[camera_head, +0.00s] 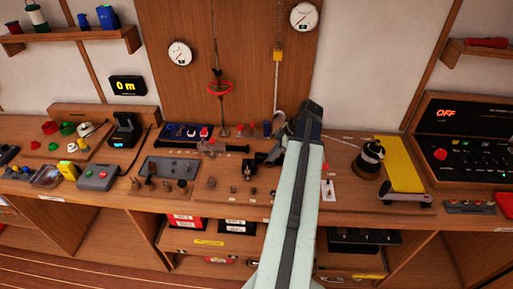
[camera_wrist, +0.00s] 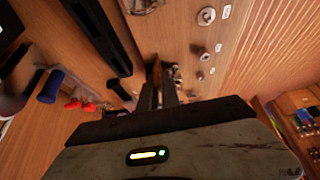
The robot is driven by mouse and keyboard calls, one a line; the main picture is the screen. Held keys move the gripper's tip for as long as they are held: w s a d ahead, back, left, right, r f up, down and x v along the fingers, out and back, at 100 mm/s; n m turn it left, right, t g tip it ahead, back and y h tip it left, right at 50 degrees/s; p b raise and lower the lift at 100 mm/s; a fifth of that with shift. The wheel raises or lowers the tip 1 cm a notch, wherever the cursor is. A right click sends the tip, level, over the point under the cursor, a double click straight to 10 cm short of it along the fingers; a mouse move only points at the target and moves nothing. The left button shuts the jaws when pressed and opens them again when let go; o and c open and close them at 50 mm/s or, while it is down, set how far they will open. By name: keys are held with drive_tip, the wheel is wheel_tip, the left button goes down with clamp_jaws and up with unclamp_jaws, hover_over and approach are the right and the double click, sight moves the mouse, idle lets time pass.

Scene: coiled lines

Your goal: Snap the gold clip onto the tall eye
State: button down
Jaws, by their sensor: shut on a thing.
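My gripper (camera_wrist: 160,92) points away from the wrist camera, its two dark fingers close together low over the wooden board. A small gold-brown piece, which I take as the gold clip (camera_wrist: 154,70), shows at the fingertips, and the fingers are shut on it. Much of it is hidden by the fingers. Several small metal fittings with white labels stand on the board to the right, one of them a ring-like fitting (camera_wrist: 206,16). I cannot tell which fitting is the tall eye. In the head view my arm covers part of the board, and the clip cannot be made out.
A long black bar (camera_wrist: 98,35) lies left of the fingers. Red and blue handles (camera_wrist: 50,86) stand farther left. In the head view, a black spool (camera_head: 370,158) with a line and a yellow strip (camera_head: 403,165) are right of my arm. A grey tray (camera_head: 170,168) is left.

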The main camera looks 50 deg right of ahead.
drive_tip(key=shift+w, duration=0.15)
drive_tip(key=shift+s+d+f+b, duration=0.3)
drive_tip(key=shift+f+b, duration=0.1)
drive_tip(key=s+d+f+b, duration=0.1)
drive_tip(key=s, duration=0.1)
drive_tip(key=shift+s+d+f+b, duration=0.35)
drive_tip(key=shift+s+d+f, duration=0.1)
drive_tip(key=shift+s+d, duration=0.1)
drive_tip(key=shift+s, duration=0.1)
drive_tip(key=shift+s+d+f, duration=0.1)
drive_tip(key=shift+s, duration=0.05)
